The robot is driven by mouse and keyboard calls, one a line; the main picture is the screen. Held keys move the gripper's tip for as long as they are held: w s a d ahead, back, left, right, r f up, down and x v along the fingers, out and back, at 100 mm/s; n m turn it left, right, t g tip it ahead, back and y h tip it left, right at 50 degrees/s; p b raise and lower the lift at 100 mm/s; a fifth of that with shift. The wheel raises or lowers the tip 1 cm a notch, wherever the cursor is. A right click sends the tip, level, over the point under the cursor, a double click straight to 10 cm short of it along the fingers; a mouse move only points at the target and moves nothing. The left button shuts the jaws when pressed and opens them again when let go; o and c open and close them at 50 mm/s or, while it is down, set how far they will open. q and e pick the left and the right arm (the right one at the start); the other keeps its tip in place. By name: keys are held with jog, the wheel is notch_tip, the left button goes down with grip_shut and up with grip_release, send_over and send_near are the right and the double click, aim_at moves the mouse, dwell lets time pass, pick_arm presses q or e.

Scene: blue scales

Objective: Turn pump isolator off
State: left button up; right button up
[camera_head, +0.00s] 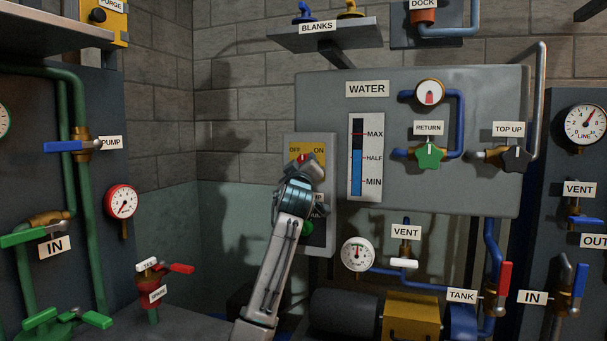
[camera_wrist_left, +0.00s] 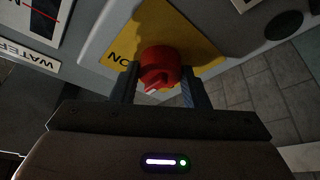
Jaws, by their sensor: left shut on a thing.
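The pump isolator is a grey box (camera_head: 330,225) on the wall with a yellow plate (camera_head: 325,147) marked OFF at left and ON at right. Its red rotary knob (camera_head: 303,157) shows just above my left gripper (camera_head: 301,173), which covers part of the box and its lower label. In the left wrist view the red knob (camera_wrist_left: 158,62) sits between the two fingers of my left gripper (camera_wrist_left: 158,82), which are shut on it. A pale mark shows on the knob's near edge; I cannot tell for sure which label it points to. My right gripper is not in view.
A green button (camera_head: 308,227) sits low on the box, beside my arm. The WATER panel (camera_head: 440,190) with its gauge and valves stands close on the right. Pipes and an IN valve (camera_head: 35,237) are at left. A pump motor (camera_head: 343,312) lies below right.

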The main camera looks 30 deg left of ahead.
pick_arm(q)
jog(key=shift+d+r+n+g+y+b, duration=0.15)
jog(key=shift+n+g+b, duration=0.45)
jog(key=shift+n, duration=1.05)
jog(key=shift+a+n+g+y+b, duration=0.1)
jog(key=shift+n+g+y+b, duration=0.15)
jog(key=shift+n+g+b, duration=0.9)
jog(key=shift+d+r+n+g+y+p, duration=0.1)
jog(key=shift+n+g+y, duration=0.15)
jog(key=shift+n, duration=1.85)
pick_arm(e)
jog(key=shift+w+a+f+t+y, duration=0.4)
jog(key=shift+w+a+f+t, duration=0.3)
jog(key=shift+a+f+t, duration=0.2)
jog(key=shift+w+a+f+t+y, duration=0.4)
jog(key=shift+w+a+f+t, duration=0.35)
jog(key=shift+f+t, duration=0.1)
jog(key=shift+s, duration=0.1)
pick_arm(q)
jog(key=o, duration=1)
jog(key=shift+f, duration=0.1)
jog(key=b+v, duration=0.1)
jog(key=v, duration=0.9)
jog(key=shift+s+d, duration=0.15)
jog(key=shift+s, duration=0.15)
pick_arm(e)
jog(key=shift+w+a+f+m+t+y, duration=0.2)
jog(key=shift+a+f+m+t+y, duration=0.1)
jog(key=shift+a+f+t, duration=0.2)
